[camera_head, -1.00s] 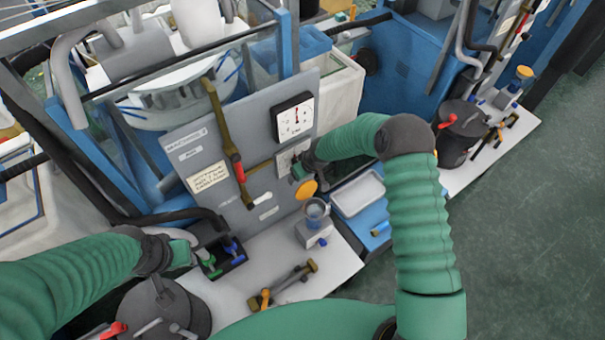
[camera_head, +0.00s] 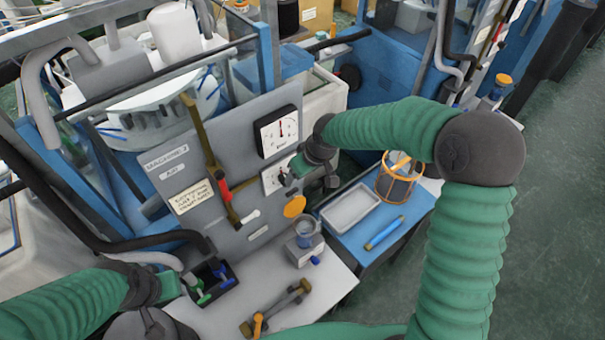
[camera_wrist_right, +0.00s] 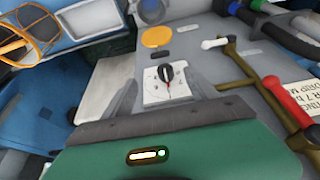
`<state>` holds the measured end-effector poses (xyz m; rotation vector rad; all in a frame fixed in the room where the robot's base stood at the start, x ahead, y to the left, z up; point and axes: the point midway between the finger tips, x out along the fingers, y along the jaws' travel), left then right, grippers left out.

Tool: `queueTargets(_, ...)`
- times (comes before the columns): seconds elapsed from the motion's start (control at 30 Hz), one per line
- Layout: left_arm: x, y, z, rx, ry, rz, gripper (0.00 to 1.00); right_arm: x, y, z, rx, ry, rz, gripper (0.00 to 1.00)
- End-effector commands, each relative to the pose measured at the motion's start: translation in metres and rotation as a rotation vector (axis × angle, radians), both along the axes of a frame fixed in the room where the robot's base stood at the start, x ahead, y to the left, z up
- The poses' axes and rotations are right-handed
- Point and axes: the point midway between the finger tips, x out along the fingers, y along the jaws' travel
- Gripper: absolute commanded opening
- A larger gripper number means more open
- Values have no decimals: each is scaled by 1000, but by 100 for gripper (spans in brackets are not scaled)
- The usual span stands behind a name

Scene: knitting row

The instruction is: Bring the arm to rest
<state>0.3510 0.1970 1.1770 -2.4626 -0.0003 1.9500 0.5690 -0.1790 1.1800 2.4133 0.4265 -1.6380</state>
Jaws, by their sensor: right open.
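My right arm reaches in from the right in the head view. Its gripper (camera_head: 308,178) is in front of the grey machine panel (camera_head: 240,130), beside a white plate with a dark knob (camera_head: 275,178). In the right wrist view the two grey fingers of my right gripper (camera_wrist_right: 158,92) stand apart, with nothing held between them. The dark knob (camera_wrist_right: 167,74) shows on its plate beyond the fingertips. My left gripper (camera_head: 168,285) is at the lower left, beside a small black tray (camera_head: 225,285); its fingers are not clear enough to tell open from shut.
The white table holds a cup stand (camera_head: 304,250) and a brown tool (camera_head: 278,308). A blue table holds a grey tray (camera_head: 350,210) and an orange-caged lamp (camera_head: 397,180).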

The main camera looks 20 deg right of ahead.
Motion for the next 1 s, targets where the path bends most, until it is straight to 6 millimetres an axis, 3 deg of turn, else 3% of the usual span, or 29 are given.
queueTargets(0.37, 0, 0, 0, 0, 0, 0, 36, -1, 0, 1, 0, 0, 0, 67)
queueTargets(0.47, 0, 0, -8, 0, 0, 0, 36, -8, 2, -9, -9, 10, -1, 67)
queueTargets(0.57, 0, 0, -40, 0, 0, 0, 36, -46, 2, -45, -47, 53, -25, 67)
queueTargets(0.7, 0, 0, -99, 0, 1, 0, 36, -133, -9, -101, -85, 111, -156, 67)
queueTargets(0.8, 0, 0, -125, 0, 1, 0, 36, -185, -15, -125, -61, 128, -266, 67)
queueTargets(0.9, 0, 0, -132, 0, 1, 0, 36, -213, -17, -133, -33, 140, -332, 67)
queueTargets(1.0, 0, 0, -129, 0, 0, 0, 36, -219, -18, -132, -24, 145, -351, 67)
